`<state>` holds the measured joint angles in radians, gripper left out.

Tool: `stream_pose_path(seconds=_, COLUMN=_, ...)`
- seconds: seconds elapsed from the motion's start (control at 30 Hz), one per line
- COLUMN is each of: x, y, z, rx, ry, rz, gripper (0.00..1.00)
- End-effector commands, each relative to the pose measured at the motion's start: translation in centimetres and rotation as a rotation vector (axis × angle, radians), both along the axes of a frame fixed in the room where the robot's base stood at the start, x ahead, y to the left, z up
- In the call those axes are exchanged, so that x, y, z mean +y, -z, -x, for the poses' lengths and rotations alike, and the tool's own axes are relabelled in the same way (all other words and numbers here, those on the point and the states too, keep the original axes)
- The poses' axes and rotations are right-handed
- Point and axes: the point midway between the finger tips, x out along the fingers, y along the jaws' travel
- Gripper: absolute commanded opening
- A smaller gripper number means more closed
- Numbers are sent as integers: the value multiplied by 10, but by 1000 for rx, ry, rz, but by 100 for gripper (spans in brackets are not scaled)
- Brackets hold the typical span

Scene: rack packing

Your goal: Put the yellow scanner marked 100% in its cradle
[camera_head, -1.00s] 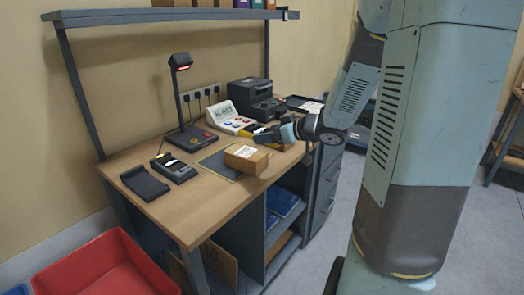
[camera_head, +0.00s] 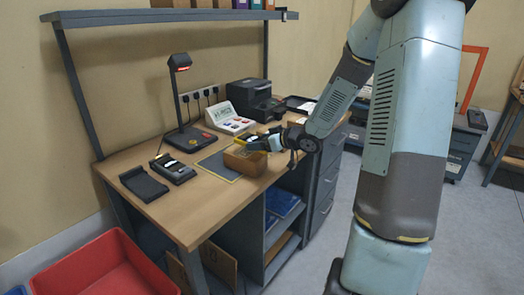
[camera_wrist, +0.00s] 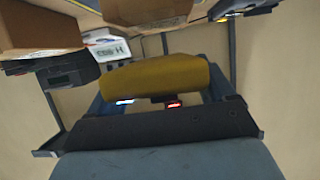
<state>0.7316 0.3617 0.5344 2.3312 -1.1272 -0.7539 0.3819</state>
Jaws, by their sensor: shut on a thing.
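My gripper (camera_head: 262,143) is shut on a yellow scanner (camera_wrist: 155,76), which lies crosswise between its fingers in the wrist view. In the head view the scanner shows only as a small yellow strip, held just above and behind the cardboard box. Its 100% mark cannot be read. An empty black cradle-like tray (camera_head: 143,184) lies at the left end of the desk. Beside it is a black dock (camera_head: 173,168) with small light and yellowish parts; whether a device sits in it is unclear.
The cardboard box (camera_head: 245,161) stands on a dark mat near the front edge. A lamp-like stand (camera_head: 192,138), white button panel (camera_head: 228,118) and black printer (camera_head: 251,98) line the back. A shelf (camera_head: 170,15) hangs above. A red bin (camera_head: 105,265) is on the floor.

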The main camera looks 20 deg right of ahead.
Motion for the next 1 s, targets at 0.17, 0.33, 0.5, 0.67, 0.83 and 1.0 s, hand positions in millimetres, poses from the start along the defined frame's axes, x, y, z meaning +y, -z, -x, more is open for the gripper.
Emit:
stream_pose_path(seconds=0.17, x=0, y=18, z=-9, rx=4, ry=-1, rz=-3, gripper=36)
stream_pose_path(seconds=0.33, x=0, y=34, z=-9, rx=1, ry=0, rz=-2, gripper=36)
stream_pose_path(seconds=0.5, x=0, y=37, z=-9, rx=0, ry=1, rz=0, gripper=36)
stream_pose_path(seconds=0.67, x=0, y=37, z=-9, rx=0, ry=1, rz=0, gripper=36)
stream_pose_path(seconds=0.83, x=-1, y=41, z=-9, rx=1, ry=2, rz=-1, gripper=36)
stream_pose_path(seconds=1.0, x=-1, y=46, z=-8, rx=3, ry=1, rz=0, gripper=36)
